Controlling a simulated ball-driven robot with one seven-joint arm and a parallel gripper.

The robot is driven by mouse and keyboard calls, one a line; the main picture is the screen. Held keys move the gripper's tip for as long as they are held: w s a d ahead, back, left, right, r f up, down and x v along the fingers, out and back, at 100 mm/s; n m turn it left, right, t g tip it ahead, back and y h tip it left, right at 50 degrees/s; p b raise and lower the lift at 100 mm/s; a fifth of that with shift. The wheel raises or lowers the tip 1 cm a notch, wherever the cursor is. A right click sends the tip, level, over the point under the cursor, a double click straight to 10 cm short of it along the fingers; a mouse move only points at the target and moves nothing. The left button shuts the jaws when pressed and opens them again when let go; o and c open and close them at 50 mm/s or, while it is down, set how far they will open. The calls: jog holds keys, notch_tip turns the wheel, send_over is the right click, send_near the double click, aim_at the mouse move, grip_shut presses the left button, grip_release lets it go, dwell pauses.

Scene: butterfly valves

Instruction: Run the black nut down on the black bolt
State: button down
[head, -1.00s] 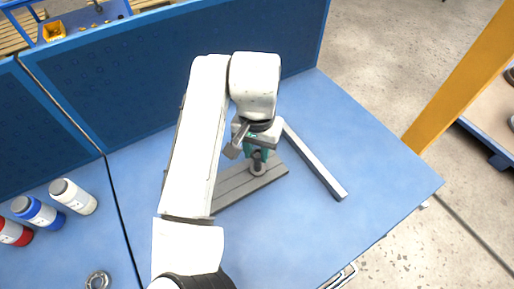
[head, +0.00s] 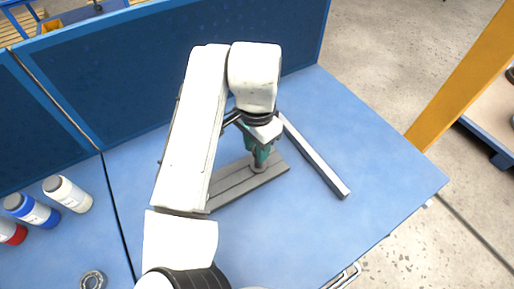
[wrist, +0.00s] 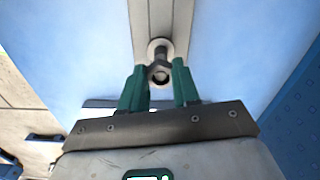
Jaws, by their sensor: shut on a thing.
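My gripper (wrist: 160,75) points down over the grey bar, with its two green fingers on either side of a small black piece. The black nut (wrist: 151,69) appears to be between the fingertips, around the black bolt (wrist: 160,74); the two are hard to tell apart. The bolt stands on a pale round flange (wrist: 160,46) on the bar. In the head view the green fingers (head: 262,155) come down just above the flange (head: 258,167) and hide the nut and bolt. How far up the bolt the nut sits cannot be told.
The grey flat bar (head: 232,187) lies on the blue table, with a loose square bar (head: 316,158) to its right. Bottles (head: 68,194) and a metal ring (head: 93,281) are at the left. A blue panel (head: 120,97) closes the back. The table's right side is clear.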

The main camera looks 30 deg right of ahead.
jog(key=m+b, duration=0.1)
jog(key=m, duration=0.3)
jog(key=shift+d+f, duration=0.1)
jog(key=m+b, duration=0.2)
jog(key=m, duration=0.3)
jog(key=shift+w, duration=0.15)
jog(key=m+b, duration=0.2)
jog(key=m, duration=0.3)
jog(key=shift+d+m, duration=0.1)
jog(key=shift+m, duration=0.2)
jog(key=m+b, duration=0.1)
jog(key=m, duration=0.2)
jog(key=shift+w+m+b, duration=0.1)
jog(key=shift+m+b, duration=0.2)
jog(key=c, duration=1.1)
grip_release()
jog(key=shift+o, duration=0.2)
